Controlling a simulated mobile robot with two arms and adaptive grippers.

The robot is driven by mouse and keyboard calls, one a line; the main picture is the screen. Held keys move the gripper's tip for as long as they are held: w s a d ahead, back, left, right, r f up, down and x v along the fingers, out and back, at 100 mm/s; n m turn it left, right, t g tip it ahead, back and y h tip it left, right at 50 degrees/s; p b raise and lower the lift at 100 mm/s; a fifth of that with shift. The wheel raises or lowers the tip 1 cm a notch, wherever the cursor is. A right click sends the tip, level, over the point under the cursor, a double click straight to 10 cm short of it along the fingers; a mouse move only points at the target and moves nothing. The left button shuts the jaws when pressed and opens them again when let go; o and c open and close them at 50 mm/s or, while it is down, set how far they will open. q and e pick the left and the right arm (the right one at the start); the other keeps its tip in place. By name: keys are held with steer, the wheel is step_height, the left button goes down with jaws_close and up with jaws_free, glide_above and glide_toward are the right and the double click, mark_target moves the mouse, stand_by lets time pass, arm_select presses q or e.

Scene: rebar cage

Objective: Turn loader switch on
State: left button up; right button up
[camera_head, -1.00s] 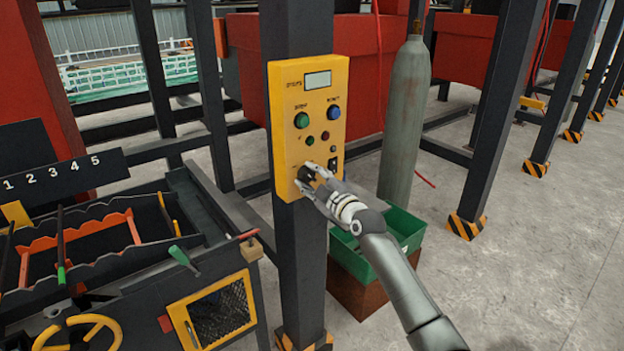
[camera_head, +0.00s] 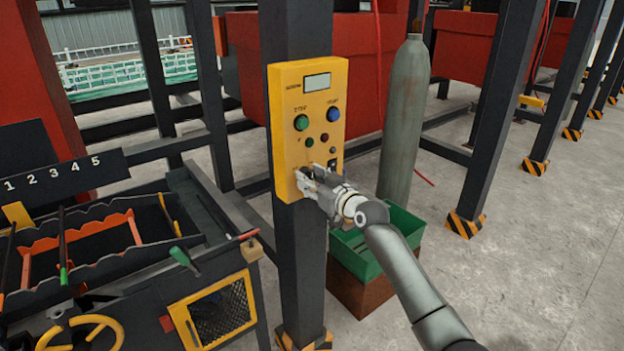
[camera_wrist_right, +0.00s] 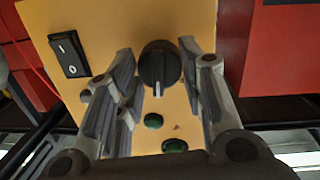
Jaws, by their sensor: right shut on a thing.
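A yellow control panel (camera_head: 309,110) is mounted on a dark post in the head view. A black rotary switch (camera_wrist_right: 160,66) with a pale pointer line sits low on the panel. My right gripper (camera_head: 306,182) is at the panel's lower left; in the wrist view its fingers (camera_wrist_right: 161,80) are on both sides of the switch, shut on it. The pointer line runs down towards the bottom of the wrist view. In the head view the gripper hides the switch. My left gripper is not in view.
A black rocker switch (camera_wrist_right: 70,53) is beside the rotary switch. Green (camera_head: 301,122) and blue (camera_head: 333,115) buttons are higher up. A grey gas cylinder (camera_head: 405,120) and a green bin (camera_head: 352,258) stand right of the post. A machine with levers (camera_head: 180,256) is at the left.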

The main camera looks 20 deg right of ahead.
steer(key=m, duration=0.4)
steer(key=shift+y, duration=0.3)
steer(key=shift+d+m+g+y, duration=0.1)
steer(key=shift+m+g+y, duration=0.2)
steer(key=shift+m, duration=1.1)
steer(key=o, duration=1)
steer(key=v, duration=1.2)
